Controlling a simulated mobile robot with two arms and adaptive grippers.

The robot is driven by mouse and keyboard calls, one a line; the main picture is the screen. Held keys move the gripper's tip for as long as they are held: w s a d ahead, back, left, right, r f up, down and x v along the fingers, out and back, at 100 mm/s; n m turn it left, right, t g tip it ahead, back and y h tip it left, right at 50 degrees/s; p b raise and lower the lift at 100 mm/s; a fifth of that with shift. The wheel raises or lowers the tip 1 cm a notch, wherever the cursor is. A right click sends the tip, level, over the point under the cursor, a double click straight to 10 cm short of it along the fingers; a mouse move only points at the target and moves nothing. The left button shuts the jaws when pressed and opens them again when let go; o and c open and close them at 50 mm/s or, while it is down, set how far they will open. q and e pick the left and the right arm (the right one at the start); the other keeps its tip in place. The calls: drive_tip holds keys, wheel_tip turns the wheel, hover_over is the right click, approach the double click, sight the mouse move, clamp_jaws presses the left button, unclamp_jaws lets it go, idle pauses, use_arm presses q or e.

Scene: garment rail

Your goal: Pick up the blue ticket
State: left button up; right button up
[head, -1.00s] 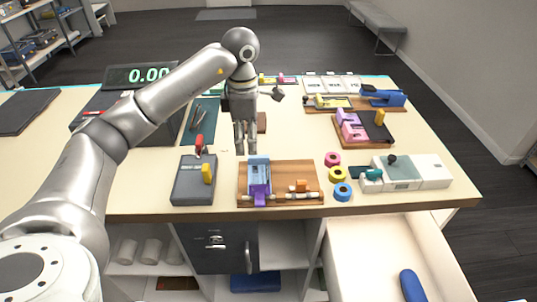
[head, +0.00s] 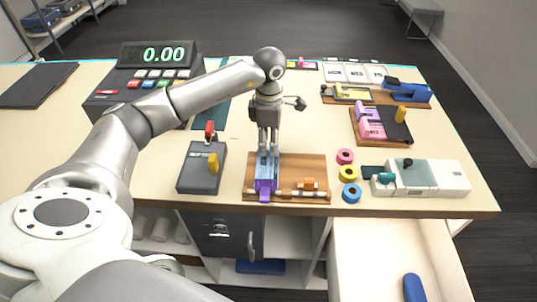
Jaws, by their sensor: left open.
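A light blue piece (head: 267,171), which looks like the blue ticket, lies in a purple holder (head: 265,186) on a wooden board (head: 304,166) at the table's front edge. My left gripper (head: 268,153) points down at the far end of the blue piece, with its fingers open. The fingers partly cover that end, and I cannot tell whether they touch it. My right gripper is not in view.
A grey device (head: 201,170) with a yellow lever stands left of the board. Pink, yellow and blue tape rolls (head: 349,174) and a white device (head: 431,177) stand to its right. An open drawer (head: 385,250) juts out below the tabletop.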

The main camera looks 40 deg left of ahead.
use_arm(q)
wheel_tip(320, 180, down, 2)
drive_tip(key=shift+s, duration=0.15)
drive_tip(key=shift+f, duration=0.3)
drive_tip(key=shift+c, duration=0.6)
drive_tip(key=c, duration=0.7)
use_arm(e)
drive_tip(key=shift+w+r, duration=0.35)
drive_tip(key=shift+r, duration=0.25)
use_arm(q)
drive_tip(key=shift+o, duration=0.2)
drive_tip(key=shift+r, duration=0.35)
wheel_tip(320, 180, up, 14)
drive_tip(key=p, duration=0.1)
drive_tip(key=shift+r, duration=0.15)
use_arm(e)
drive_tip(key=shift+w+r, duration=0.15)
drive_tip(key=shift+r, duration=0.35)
